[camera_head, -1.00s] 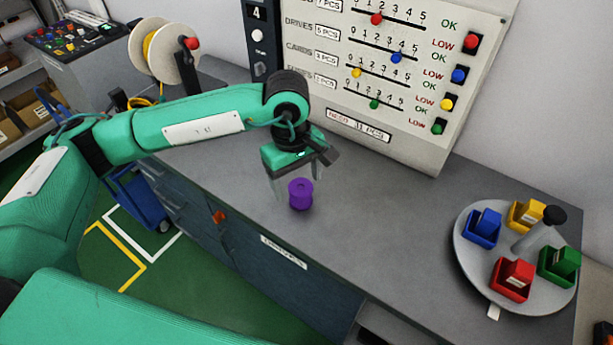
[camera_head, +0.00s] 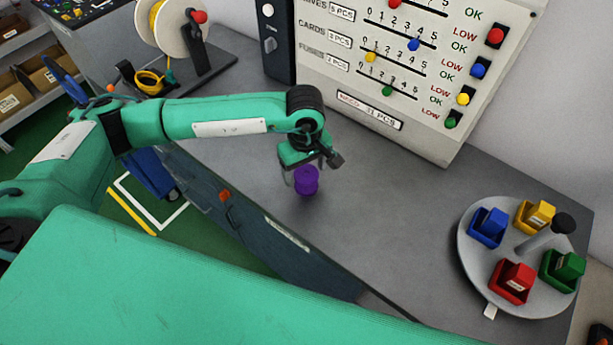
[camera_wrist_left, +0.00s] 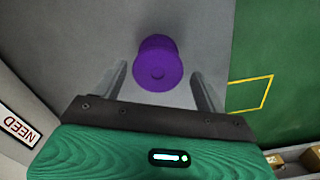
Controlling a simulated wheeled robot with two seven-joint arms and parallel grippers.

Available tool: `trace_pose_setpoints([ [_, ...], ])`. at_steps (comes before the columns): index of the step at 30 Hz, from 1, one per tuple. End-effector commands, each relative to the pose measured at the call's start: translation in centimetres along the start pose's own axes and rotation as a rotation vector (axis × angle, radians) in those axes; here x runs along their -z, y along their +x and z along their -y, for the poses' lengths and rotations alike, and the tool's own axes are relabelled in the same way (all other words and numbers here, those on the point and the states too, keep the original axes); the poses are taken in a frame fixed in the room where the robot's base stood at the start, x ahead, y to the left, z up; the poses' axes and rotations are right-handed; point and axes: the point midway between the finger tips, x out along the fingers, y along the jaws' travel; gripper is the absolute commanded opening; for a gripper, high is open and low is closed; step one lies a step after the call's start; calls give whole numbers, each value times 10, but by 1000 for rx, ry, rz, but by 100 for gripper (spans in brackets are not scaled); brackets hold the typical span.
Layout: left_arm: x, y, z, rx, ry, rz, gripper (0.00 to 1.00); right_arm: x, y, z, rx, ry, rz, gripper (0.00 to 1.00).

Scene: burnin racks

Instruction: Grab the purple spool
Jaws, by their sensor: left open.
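The purple spool (camera_head: 306,181) stands upright on the grey bench top. In the left wrist view the spool (camera_wrist_left: 158,64) lies ahead of and between the two fingers. My left gripper (camera_head: 304,180) is open above and around the spool's upper part; in the wrist view the open fingers (camera_wrist_left: 160,88) have a gap on both sides of it. I cannot tell how far down the fingers reach. My right gripper is not in view.
A round grey tray (camera_head: 472,262) with coloured bins and a post stands at the right. A board with sliders (camera_head: 400,75) stands behind. A wire reel (camera_head: 170,25) is at the back left. The bench around the spool is clear.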

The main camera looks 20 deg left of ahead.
Motion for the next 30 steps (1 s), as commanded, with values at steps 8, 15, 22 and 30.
trace_pose_setpoints([
  [8,-1,34,-3,3,-1,2,73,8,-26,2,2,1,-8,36],
  [15,-1,45,-4,0,1,0,73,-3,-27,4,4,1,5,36],
  [22,-1,45,-4,0,1,0,50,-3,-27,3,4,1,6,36],
  [30,-1,44,-4,-1,0,0,29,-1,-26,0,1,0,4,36],
])
